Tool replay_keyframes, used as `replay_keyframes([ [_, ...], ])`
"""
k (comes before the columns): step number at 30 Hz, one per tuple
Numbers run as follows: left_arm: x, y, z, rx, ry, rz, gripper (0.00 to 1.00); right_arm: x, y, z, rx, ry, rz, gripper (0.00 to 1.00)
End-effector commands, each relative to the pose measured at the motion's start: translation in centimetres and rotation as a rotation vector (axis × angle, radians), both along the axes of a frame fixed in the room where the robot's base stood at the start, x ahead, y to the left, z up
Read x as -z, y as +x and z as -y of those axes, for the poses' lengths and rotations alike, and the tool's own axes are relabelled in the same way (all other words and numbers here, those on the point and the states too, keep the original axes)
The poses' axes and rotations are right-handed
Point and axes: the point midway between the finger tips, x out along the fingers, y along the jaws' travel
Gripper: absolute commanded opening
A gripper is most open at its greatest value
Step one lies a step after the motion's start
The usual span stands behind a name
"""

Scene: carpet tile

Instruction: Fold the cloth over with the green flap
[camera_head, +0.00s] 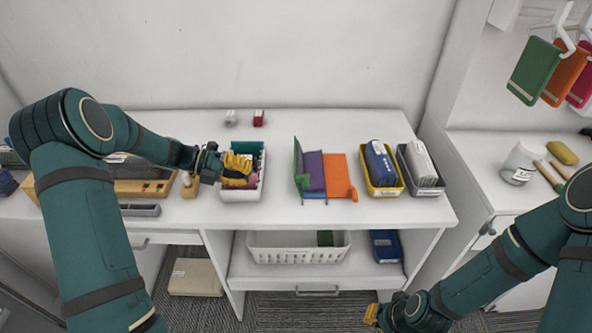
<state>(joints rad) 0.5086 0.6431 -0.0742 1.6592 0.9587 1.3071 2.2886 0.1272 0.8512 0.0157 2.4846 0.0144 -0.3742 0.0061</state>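The cloth is a multicoloured piece in the middle of the table, with a green flap (298,163) standing up at its left side. Beside the flap are a purple panel (314,174) and an orange panel (338,174), with a blue strip at the front edge. My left gripper (236,170) is over the white bin to the left of the cloth, apart from it. Yellow shapes there make its fingers hard to separate from the bin's contents. My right gripper (371,314) is low at the bottom, in front of the table and away from the cloth. Its finger opening is unclear.
The white bin (240,195) stands left of the cloth. A yellow bin (385,191) and a grey bin (427,190) stand to its right. Two small blocks, white (231,117) and red (258,117), lie at the back. A white basket (298,254) is on the shelf below.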

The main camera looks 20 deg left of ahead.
Motion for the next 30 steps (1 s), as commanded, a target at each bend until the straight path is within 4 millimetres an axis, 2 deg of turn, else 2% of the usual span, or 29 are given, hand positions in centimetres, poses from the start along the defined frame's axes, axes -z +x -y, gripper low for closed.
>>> replay_keyframes([
  [5,0.5,0.4,1.3,0.002,-0.002,-0.001,0.0,0.2,-0.1,0.0,-0.001,0.0,-0.002,0.0],
  [21,3.9,2.9,10.4,0.004,0.0,-0.001,0.0,1.4,-0.5,-0.1,-0.008,0.002,-0.011,0.0],
  [30,4.6,3.6,12.6,0.002,0.0,-0.001,0.0,1.7,-0.6,-0.1,-0.011,0.003,-0.014,0.0],
])
